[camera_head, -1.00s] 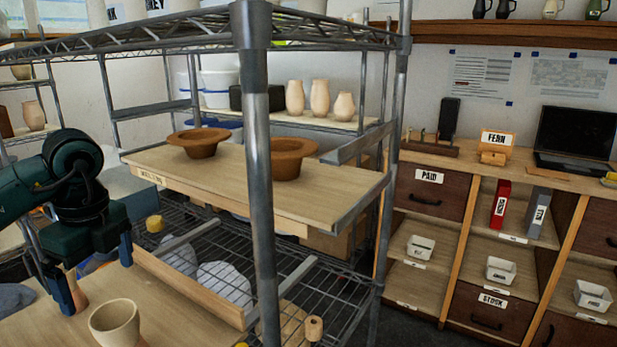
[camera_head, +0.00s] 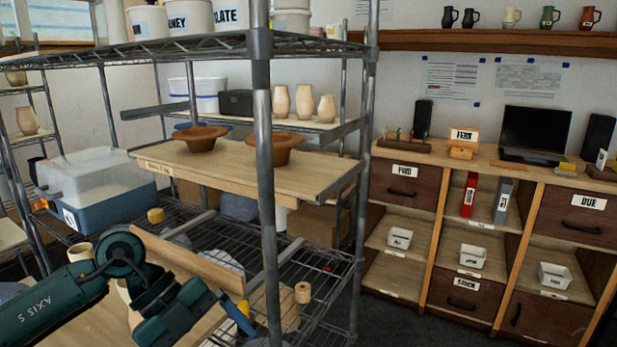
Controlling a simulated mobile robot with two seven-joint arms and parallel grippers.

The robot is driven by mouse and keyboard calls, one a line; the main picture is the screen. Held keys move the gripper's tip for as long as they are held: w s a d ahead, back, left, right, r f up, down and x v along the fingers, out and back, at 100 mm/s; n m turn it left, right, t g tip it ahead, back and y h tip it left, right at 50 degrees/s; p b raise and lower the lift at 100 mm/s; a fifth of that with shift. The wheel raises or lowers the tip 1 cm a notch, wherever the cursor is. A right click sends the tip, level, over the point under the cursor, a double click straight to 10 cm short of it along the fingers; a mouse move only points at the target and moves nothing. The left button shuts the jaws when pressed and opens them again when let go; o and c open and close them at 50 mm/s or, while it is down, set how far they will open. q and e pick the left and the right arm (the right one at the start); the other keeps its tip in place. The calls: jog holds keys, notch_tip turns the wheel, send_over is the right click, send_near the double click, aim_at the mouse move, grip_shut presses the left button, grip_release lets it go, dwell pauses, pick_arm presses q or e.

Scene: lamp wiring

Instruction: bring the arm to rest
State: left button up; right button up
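My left arm comes in from the lower left, green and black. Its gripper (camera_head: 236,318) is low in the picture, in front of the lower shelf board (camera_head: 85,325). One blue finger shows, pointing down to the right. The other finger is hidden or out of the picture, so I cannot tell whether it is open. I see nothing held. A cream pot (camera_head: 80,252) stands behind the arm, and other pottery beside it is mostly covered by the arm. My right gripper is not in view.
A wire shelf rack with a grey post (camera_head: 264,180) stands close to the arm. Two brown bowls sit on its pull-out board (camera_head: 230,170). A lidded blue tub (camera_head: 95,215) is at left. A cabinet (camera_head: 400,205) with drawers and white trays stands at right.

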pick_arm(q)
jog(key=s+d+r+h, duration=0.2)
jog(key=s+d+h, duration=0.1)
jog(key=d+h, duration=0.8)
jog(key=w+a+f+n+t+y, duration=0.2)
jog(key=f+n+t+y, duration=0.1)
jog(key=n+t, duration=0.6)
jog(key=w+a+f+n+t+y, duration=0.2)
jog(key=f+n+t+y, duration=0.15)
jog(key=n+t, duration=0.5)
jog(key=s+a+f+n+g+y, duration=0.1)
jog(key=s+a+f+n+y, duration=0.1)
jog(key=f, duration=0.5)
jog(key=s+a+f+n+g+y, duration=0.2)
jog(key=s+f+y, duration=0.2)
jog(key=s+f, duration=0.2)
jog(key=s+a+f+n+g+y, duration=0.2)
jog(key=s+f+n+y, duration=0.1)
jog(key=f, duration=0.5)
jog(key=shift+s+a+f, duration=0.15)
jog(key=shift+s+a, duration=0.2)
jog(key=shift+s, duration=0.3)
